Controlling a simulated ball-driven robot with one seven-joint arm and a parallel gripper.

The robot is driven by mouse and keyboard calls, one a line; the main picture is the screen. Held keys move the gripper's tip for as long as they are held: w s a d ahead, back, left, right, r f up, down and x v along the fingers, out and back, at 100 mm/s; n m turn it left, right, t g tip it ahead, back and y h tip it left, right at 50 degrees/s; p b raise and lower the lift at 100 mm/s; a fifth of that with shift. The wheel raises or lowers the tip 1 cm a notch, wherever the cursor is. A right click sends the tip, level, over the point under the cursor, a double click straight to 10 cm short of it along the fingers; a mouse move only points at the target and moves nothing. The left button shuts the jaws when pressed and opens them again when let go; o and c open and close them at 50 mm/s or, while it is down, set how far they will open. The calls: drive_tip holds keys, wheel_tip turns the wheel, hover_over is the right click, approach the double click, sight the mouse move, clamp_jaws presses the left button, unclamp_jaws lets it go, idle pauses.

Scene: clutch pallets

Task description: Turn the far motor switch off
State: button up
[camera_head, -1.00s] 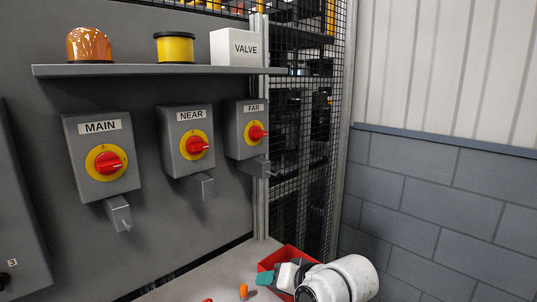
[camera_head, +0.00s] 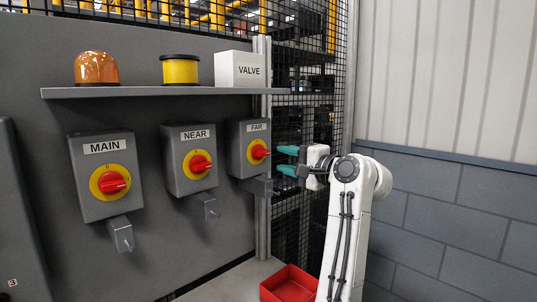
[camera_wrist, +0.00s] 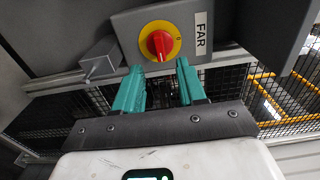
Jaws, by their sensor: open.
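The far motor switch is a grey box labelled FAR (camera_head: 248,148) with a red rotary knob (camera_head: 260,152) on a yellow disc. It is the rightmost of three on the grey panel. In the wrist view the red knob (camera_wrist: 159,44) is just beyond my fingertips. My gripper (camera_head: 279,160) has teal fingers, spread apart and empty, pointing at the knob from the right. In the wrist view my gripper (camera_wrist: 158,65) shows a clear gap between the fingers, in line with the knob. No contact is visible. I cannot read the knob's setting for sure.
The NEAR switch (camera_head: 189,163) and MAIN switch (camera_head: 105,177) are to the left. A grey bracket (camera_head: 262,187) sticks out below the far switch. A shelf (camera_head: 165,91) above holds an orange lamp, a yellow one and a VALVE box. A red bin (camera_head: 288,284) stands below.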

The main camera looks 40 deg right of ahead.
sight(265, 154)
drive_tip(key=w+p, duration=0.1)
drive_tip(key=w, duration=0.5)
drive_tip(key=shift+w+a, duration=0.15)
drive_tip(key=shift+w, duration=0.2)
drive_tip(key=shift+c, duration=0.3)
clamp_jaws()
